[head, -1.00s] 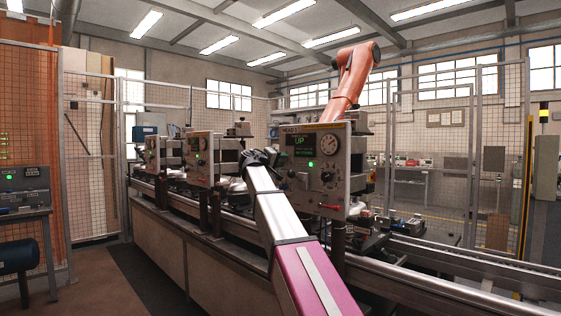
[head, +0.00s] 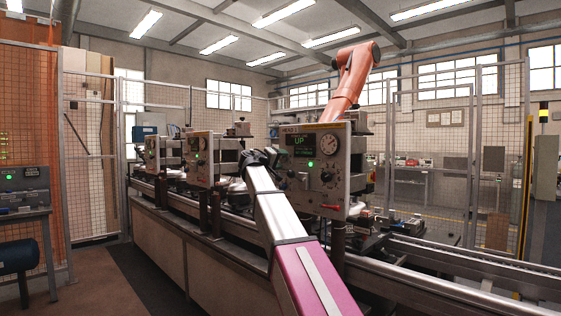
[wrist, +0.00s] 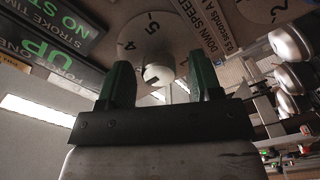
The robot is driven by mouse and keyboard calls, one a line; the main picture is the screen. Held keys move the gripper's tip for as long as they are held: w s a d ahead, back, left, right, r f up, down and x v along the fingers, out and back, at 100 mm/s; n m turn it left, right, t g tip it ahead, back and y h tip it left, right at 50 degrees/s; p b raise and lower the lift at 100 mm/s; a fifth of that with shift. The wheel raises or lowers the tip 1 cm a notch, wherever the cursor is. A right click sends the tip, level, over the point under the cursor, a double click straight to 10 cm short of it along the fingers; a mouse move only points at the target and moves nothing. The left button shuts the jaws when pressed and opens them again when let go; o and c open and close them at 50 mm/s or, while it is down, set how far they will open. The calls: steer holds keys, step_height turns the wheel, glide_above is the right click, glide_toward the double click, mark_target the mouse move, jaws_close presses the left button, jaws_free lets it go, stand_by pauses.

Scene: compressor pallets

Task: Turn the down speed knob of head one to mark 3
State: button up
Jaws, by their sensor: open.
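A second dial (wrist: 277,10) is at the top right of the wrist view. Two more heads stand farther left, the nearer one here (head: 199,160). The conveyor rail (head: 430,265) runs below the panels. An orange robot arm (head: 350,85) rises behind.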

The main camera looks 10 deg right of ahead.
steer(key=v, duration=1)
steer(key=shift+s+a, duration=0.25)
steer(key=shift+a, duration=0.05)
steer(key=s+d+f+g+y, duration=0.2)
steer(key=s+d+f, duration=0.1)
steer(key=f, duration=1.1)
steer(key=s+d+f+n+g+y, duration=0.1)
steer(key=s+d+f+y, duration=0.15)
steer(key=f, duration=1.15)
steer(key=s+d+f+g+y, duration=0.2)
steer(key=s+d+f+y, duration=0.1)
steer(key=f, duration=1.1)
steer(key=s+f+m+g+y, duration=0.2)
steer(key=s+f+g+y, duration=0.3)
steer(key=s+f, duration=1.7)
step_height(320, 180, down, 4)
steer(key=shift+s+r+g+y, duration=0.1)
steer(key=shift+s+g+y, duration=0.2)
steer(key=shift+y, duration=0.75)
steer(key=shift+d, duration=0.15)
